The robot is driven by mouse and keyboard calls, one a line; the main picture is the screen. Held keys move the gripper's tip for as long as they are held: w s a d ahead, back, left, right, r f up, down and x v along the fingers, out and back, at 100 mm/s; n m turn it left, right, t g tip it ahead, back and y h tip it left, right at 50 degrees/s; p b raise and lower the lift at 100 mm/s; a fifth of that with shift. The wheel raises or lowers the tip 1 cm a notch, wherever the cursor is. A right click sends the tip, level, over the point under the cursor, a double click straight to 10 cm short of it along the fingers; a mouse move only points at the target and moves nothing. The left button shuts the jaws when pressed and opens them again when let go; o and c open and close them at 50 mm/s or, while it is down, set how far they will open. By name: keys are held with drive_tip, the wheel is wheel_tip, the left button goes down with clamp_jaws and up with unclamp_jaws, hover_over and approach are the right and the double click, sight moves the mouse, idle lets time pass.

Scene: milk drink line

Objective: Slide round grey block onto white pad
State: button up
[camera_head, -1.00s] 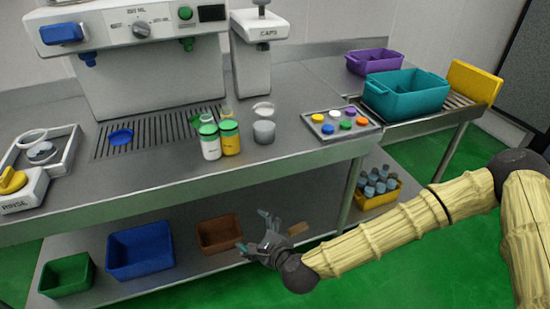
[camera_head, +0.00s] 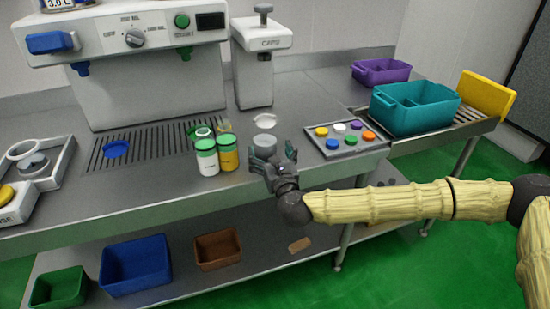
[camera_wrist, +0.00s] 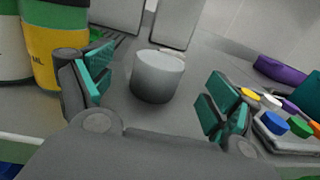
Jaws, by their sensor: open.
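The round grey block (camera_head: 265,141) stands upright on the grey counter, between the bottles and the colour tray. It also shows in the wrist view (camera_wrist: 157,78), between my fingers but a little ahead of them. The white pad (camera_head: 265,121) is a flat round disc just behind the block; in the wrist view only a sliver shows past the block's top. My gripper (camera_head: 271,157) is open at the counter's front edge, in front of the block. Its teal-padded fingers (camera_wrist: 160,92) spread to either side with a gap, and I see no contact.
A white-and-green bottle (camera_head: 207,158) and a yellow bottle (camera_head: 229,155) stand close left of my gripper. A tray of coloured caps (camera_head: 346,140) lies to the right. The cap dispenser (camera_head: 258,70) stands behind the pad. A teal crate (camera_head: 414,115) is further right.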

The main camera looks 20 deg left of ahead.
sight(265, 140)
drive_tip(key=shift+p+x, duration=0.4)
drive_tip(key=shift+x, duration=3)
drive_tip(key=shift+d, duration=0.1)
drive_tip(key=c, duration=1.3)
drive_tip(key=shift+o, duration=0.2)
drive_tip(key=shift+w+a+b, duration=0.2)
drive_tip(key=shift+w+b, duration=0.3)
drive_tip(key=shift+w, duration=0.3)
drive_tip(key=shift+w+a+b, duration=0.25)
drive_tip(key=shift+w+b, duration=0.25)
drive_tip(key=shift+w, duration=0.3)
drive_tip(key=shift+w+a+b, duration=0.2)
drive_tip(key=shift+w+b, duration=0.3)
drive_tip(key=shift+w, duration=0.3)
drive_tip(key=shift+w+a+r, duration=0.1)
drive_tip(key=shift+w+a, duration=0.05)
drive_tip(key=shift+w, duration=0.35)
